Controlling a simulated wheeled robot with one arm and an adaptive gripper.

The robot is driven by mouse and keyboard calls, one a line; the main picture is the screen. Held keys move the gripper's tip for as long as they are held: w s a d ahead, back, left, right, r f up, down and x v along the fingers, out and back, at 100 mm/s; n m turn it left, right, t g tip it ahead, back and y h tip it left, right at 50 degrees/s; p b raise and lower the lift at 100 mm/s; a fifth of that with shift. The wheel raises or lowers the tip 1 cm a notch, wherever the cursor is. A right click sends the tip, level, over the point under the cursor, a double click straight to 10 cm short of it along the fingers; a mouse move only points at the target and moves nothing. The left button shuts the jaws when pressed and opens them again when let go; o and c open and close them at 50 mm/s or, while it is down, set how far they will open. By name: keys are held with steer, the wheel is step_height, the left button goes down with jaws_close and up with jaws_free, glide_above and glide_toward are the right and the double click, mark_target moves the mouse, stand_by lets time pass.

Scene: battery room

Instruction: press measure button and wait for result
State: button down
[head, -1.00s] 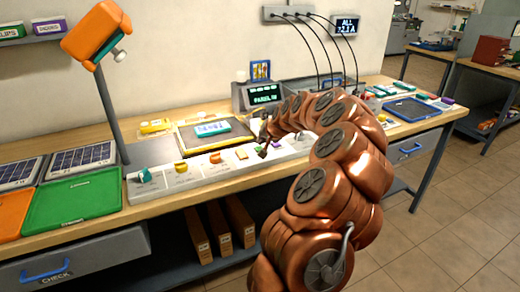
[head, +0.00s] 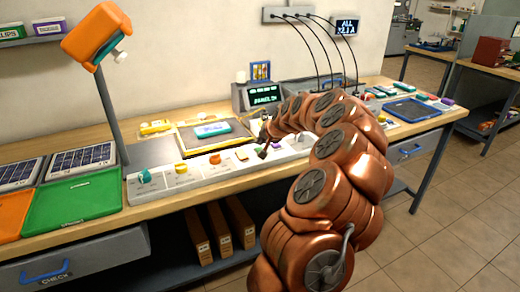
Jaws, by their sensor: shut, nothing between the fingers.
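The white control strip (head: 200,176) runs along the bench front with a teal knob (head: 144,176), orange controls (head: 215,158) and a pale yellow square button (head: 242,153). I cannot read which control is the measure button. My gripper (head: 263,152) is shut and empty, pointing down at the strip just right of the yellow square; I cannot tell whether it touches anything. A teal-topped piece (head: 212,130) lies on the dark, yellow-edged plate (head: 190,144) behind the strip. The meter (head: 263,95) shows lit green text, too small to read surely.
A post with an orange head (head: 96,35) stands at the left by two solar panels (head: 82,158) and a green tray (head: 75,203). A blue tray (head: 412,109) lies at the right. Black cables (head: 320,45) hang from a wall box. The aisle floor at right is clear.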

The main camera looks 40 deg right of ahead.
steer(key=shift+f+b, duration=0.45)
steer(key=shift+f+b, duration=0.3)
steer(key=shift+f, duration=0.05)
stand_by(0.9)
steer(key=shift+r, duration=0.8)
steer(key=shift+r, duration=0.1)
steer(key=shift+r+p, duration=0.35)
steer(key=shift+r, duration=2.1)
steer(key=shift+a, duration=0.1)
